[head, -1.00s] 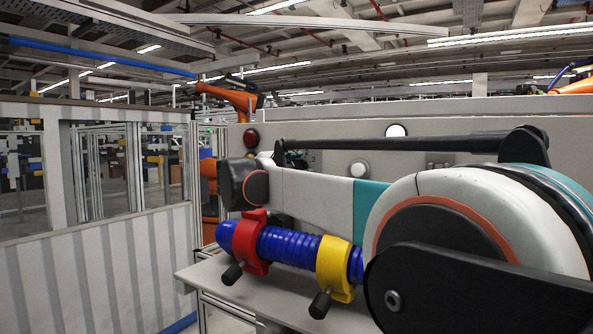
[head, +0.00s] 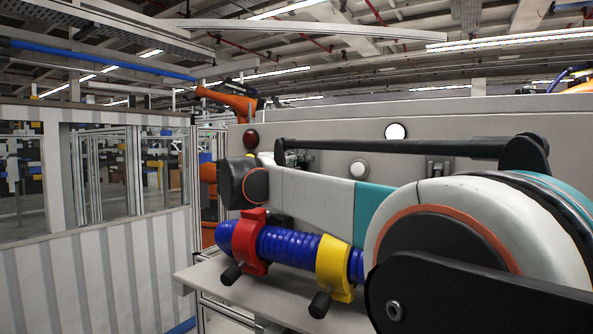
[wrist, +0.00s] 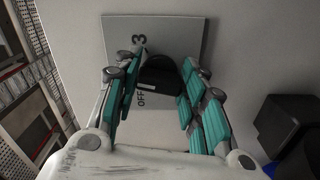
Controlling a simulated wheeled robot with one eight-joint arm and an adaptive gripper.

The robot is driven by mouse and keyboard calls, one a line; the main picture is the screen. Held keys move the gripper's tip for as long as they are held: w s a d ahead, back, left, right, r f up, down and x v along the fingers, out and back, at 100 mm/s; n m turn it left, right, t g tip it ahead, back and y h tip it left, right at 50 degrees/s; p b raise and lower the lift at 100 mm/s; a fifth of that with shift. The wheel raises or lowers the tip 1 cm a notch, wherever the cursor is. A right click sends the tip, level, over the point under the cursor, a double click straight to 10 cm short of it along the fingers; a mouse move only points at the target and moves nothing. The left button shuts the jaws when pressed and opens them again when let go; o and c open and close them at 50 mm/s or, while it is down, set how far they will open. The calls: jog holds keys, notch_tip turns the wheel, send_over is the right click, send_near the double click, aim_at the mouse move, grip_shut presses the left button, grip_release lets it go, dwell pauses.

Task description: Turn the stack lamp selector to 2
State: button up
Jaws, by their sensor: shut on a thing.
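The selector's black knob (wrist: 160,70) sits on a grey square plate (wrist: 190,27) in the wrist view. The marks "3" and "OFF" show to the left of the knob; the mark for 2 is not visible. A short pale line shows on the knob's lower edge, near "OFF". My gripper (wrist: 157,76) has its teal-padded fingers on both sides of the knob and is shut on it. In the head view my gripper (head: 292,158) is at the grey panel, mostly hidden behind my arm, and the knob is hidden.
The grey panel (head: 460,115) carries a red lamp (head: 250,139), a bright white lamp (head: 396,131) and a white round button (head: 359,169). A black block (wrist: 285,125) stands out right of my gripper in the wrist view. A striped partition (head: 100,265) stands at the left.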

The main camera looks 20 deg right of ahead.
jog(key=shift+f+m, duration=0.1)
jog(key=shift+m, duration=0.5)
jog(key=o, duration=1.1)
jog(key=shift+c, duration=0.2)
jog(key=v, duration=1.2)
